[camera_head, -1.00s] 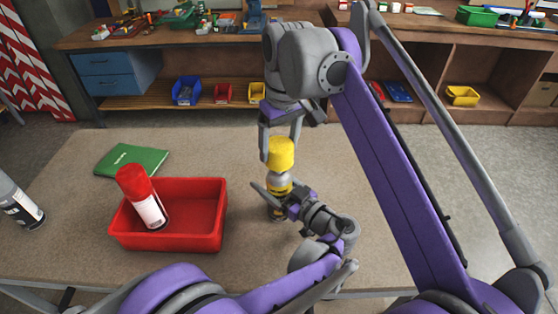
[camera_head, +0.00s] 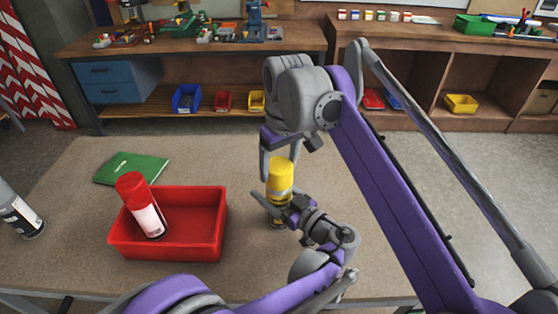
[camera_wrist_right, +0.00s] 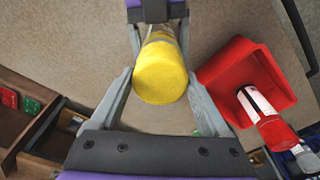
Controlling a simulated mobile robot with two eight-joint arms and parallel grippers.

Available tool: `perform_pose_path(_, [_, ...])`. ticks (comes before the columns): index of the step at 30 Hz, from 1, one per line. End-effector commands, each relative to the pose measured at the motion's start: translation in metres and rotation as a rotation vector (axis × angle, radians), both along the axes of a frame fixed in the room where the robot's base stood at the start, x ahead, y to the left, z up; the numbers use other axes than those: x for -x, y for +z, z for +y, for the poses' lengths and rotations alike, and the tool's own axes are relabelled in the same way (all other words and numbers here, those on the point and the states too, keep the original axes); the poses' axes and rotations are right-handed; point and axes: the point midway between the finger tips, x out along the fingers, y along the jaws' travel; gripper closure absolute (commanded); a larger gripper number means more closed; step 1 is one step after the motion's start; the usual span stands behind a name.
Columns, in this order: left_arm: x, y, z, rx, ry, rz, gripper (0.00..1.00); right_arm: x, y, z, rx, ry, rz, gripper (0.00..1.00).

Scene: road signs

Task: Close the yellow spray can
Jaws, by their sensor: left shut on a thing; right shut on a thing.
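The yellow spray can stands upright on the table, right of the red crate, its body (camera_head: 279,213) partly hidden by my left gripper. My left gripper (camera_head: 274,205) is shut around the can's body from the side. The yellow cap (camera_head: 280,177) sits over the can's top, in line with the body, and no silver neck shows between them. My right gripper (camera_head: 279,168) comes from above and is shut on the cap. In the right wrist view the cap (camera_wrist_right: 160,75) is between the two fingers. Whether the cap is pressed fully down cannot be told.
A red crate (camera_head: 165,247) holds a red-capped can (camera_head: 143,207) leaning in it. A green book (camera_head: 132,168) lies behind it. A grey can (camera_head: 20,212) stands at the far left. The table behind the yellow can is clear.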

Motion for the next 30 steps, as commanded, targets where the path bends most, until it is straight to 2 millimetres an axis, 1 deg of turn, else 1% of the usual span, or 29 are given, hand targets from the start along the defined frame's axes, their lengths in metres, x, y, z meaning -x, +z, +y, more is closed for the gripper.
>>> perform_pose_path(3, [-0.0001, 0.0, -0.0001, 0.0, 0.0, 0.0, 1.0, 0.0003, -0.0042, -0.0002, 0.0, 0.0, 0.0, 0.72])
perform_pose_path(18, [-0.0001, 0.0, -0.0001, 0.0, 0.0, 0.0, 1.0, 0.0002, -0.0043, -0.0001, 0.0, 0.0, 0.0, 0.72])
perform_pose_path(30, [-0.0001, 0.0001, 0.0, 0.0, 0.0, 0.0, 1.0, 0.0002, -0.0116, -0.0001, 0.0, 0.0, 0.0, 0.72])
